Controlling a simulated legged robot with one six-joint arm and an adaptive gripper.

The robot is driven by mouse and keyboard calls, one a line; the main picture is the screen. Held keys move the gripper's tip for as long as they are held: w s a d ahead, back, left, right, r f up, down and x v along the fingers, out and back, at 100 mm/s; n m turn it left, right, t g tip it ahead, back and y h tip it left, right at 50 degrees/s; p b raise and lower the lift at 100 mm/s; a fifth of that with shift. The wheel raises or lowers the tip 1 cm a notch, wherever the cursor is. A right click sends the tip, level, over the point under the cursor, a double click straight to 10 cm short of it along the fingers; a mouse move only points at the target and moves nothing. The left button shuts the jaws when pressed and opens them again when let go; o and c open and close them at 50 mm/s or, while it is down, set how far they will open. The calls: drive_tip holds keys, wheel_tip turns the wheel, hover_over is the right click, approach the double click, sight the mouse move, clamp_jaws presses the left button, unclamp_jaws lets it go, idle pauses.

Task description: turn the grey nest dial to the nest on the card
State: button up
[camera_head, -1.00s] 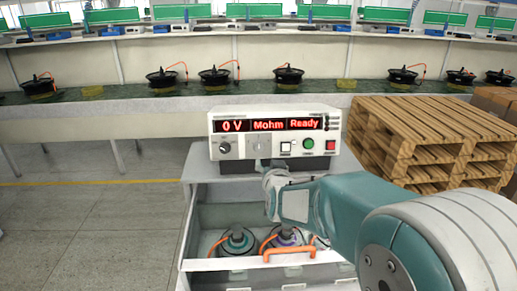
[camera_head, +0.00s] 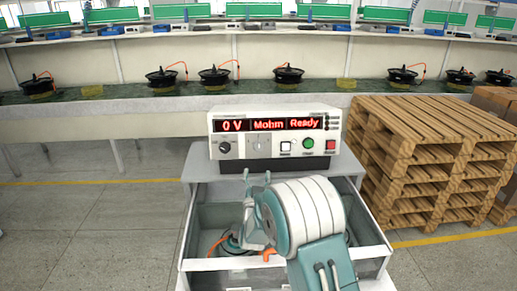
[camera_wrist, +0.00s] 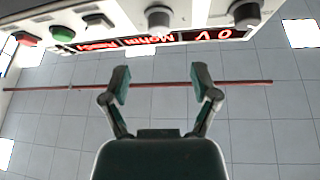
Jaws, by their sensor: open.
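The white tester (camera_head: 274,135) stands on the cart, its red display reading "0 V", "Mohm" and "Ready". A dark knob (camera_head: 224,148) is at the left of its front. A grey dial (camera_head: 258,146), probably the nest dial, is right of that knob. My gripper (camera_head: 257,180) is open and empty, below and in front of the dial, apart from it. In the wrist view the tester is upside down, with the grey dial (camera_wrist: 158,18) above and between my open fingertips (camera_wrist: 160,85). I cannot make out the dial's setting or a nest card.
White, green and red buttons (camera_head: 308,144) sit right of the dial. An open drawer (camera_head: 205,218) lies below my arm, its contents largely hidden. Wooden pallets (camera_head: 430,140) stand at the right. A long bench with several hub motors (camera_head: 214,76) runs behind.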

sight(259, 149)
drive_tip(key=x, duration=1)
drive_tip(key=shift+w+r, duration=0.15)
drive_tip(key=shift+w, duration=0.05)
drive_tip(key=c, duration=1)
